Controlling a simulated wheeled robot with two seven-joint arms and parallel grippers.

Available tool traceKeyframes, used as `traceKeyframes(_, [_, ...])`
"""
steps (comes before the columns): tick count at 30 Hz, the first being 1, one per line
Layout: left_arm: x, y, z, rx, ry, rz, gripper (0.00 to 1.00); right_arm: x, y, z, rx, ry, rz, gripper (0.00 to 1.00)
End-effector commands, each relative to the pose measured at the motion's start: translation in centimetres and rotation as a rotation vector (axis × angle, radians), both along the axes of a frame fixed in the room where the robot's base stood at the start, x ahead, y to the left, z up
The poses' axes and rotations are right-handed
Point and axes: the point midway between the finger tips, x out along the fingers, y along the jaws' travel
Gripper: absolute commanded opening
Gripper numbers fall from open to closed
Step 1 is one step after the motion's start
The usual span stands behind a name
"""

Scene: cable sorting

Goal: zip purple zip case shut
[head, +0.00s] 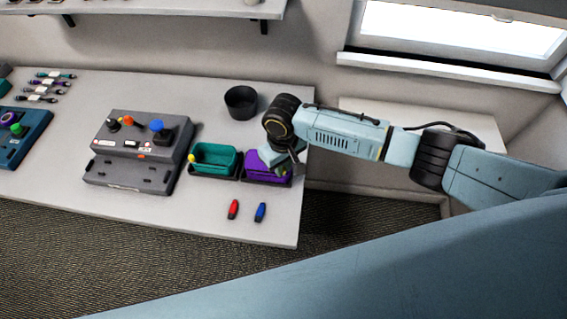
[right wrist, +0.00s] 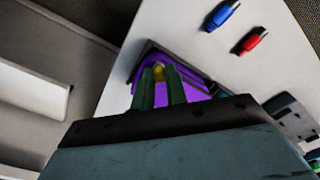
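The purple zip case (head: 258,172) sits in a dark tray near the table's right edge, partly hidden by my right gripper. It also shows in the right wrist view (right wrist: 194,92), where the fingers cover part of it, so I cannot tell how far its zip is closed. A small yellow zip pull (right wrist: 158,72) shows between the fingertips. My right gripper (right wrist: 160,75) reaches down over the case, and its green fingers are close together with the yellow pull filling the gap. In the head view the right gripper (head: 287,168) is over the case's right part. My left gripper is out of view.
A teal case (head: 215,158) with a yellow pull stands just left of the purple one. A grey device (head: 135,150) is further left. A black cup (head: 241,102) stands behind. Red (head: 233,209) and blue (head: 260,212) connectors lie in front. The table's right edge is close by.

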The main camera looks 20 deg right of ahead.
Motion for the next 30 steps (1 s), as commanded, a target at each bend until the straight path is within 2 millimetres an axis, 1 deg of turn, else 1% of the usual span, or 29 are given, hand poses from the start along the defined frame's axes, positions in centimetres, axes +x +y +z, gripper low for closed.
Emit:
traceKeyframes(1, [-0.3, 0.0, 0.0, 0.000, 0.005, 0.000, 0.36, -0.1, -0.4, -0.2, -0.009, 0.004, -0.004, 0.18])
traceKeyframes(5, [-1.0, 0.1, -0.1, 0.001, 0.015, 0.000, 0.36, -0.1, -0.4, -0.1, -0.009, 0.003, -0.006, 0.35])
traceKeyframes(6, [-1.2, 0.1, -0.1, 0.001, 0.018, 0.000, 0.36, -0.1, -0.4, -0.1, -0.008, 0.003, -0.005, 0.37])
traceKeyframes(14, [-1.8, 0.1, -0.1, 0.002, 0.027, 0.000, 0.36, 0.0, -0.3, 0.0, -0.006, 0.001, -0.005, 0.37])
traceKeyframes(17, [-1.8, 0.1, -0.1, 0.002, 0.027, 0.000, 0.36, 0.0, -0.3, 0.6, -0.005, 0.000, -0.005, 0.37])
traceKeyframes(20, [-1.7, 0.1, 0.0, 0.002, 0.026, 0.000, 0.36, 0.0, -0.3, 2.1, -0.004, -0.001, -0.004, 0.37])
traceKeyframes(30, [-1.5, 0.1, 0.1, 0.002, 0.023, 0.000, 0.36, 0.0, -0.3, 9.6, -0.005, -0.001, -0.004, 0.37])
